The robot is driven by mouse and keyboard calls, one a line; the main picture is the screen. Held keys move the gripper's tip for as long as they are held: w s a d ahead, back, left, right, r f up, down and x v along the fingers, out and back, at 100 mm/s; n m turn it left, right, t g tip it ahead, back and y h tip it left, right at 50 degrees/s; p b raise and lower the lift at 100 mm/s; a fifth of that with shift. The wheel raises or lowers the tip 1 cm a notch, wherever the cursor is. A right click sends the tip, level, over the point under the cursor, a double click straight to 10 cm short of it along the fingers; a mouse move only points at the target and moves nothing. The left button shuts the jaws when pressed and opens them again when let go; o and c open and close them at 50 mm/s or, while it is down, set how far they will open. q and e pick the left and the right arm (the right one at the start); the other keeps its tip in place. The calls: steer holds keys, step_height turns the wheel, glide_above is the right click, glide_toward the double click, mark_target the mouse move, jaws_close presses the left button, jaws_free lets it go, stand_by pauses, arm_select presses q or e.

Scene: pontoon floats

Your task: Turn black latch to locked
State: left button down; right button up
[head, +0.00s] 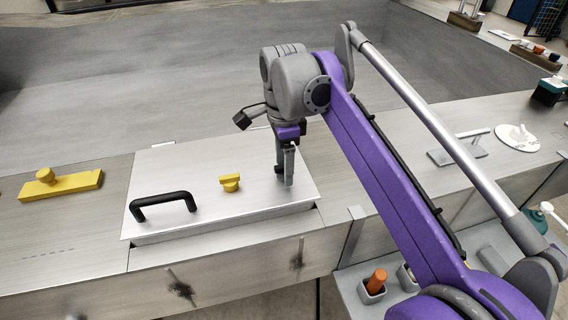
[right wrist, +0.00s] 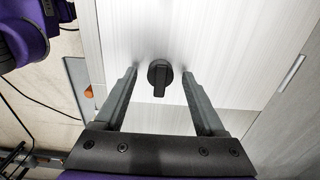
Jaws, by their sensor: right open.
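The black latch (right wrist: 159,77) is a round dark knob with a short bar, standing on a pale metal lid. In the right wrist view its bar points toward the bottom of the picture. My right gripper (right wrist: 159,73) is open, with one finger on each side of the latch and a visible gap to both. In the head view my right gripper (head: 286,182) points down at the right part of the lid (head: 205,165) and mostly hides the latch. My left gripper is not in view.
A yellow latch (head: 230,182) and a black handle (head: 163,206) stand on the same lid, left of my right gripper. A yellow fitting (head: 60,185) lies farther left. An orange-topped item (head: 377,281) sits on a lower shelf at the right.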

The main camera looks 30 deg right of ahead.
jaws_close()
stand_by(0.3)
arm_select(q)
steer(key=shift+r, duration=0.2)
arm_select(e)
steer(key=shift+n, duration=0.3)
steer(key=n+p, duration=0.1)
steer(key=n, duration=0.2)
steer(key=shift+r+n+p, duration=0.1)
steer(key=shift+n+p, duration=0.2)
steer(key=n+p, duration=0.1)
steer(key=n, duration=0.3)
steer(key=shift+n, duration=0.3)
steer(key=n+p, duration=0.1)
steer(key=n, duration=0.3)
arm_select(q)
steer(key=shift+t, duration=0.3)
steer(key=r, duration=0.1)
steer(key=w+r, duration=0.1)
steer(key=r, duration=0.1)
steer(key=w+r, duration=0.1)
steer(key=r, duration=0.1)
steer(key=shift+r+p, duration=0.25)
steer(key=shift+p, duration=0.1)
arm_select(e)
steer(key=n, duration=0.5)
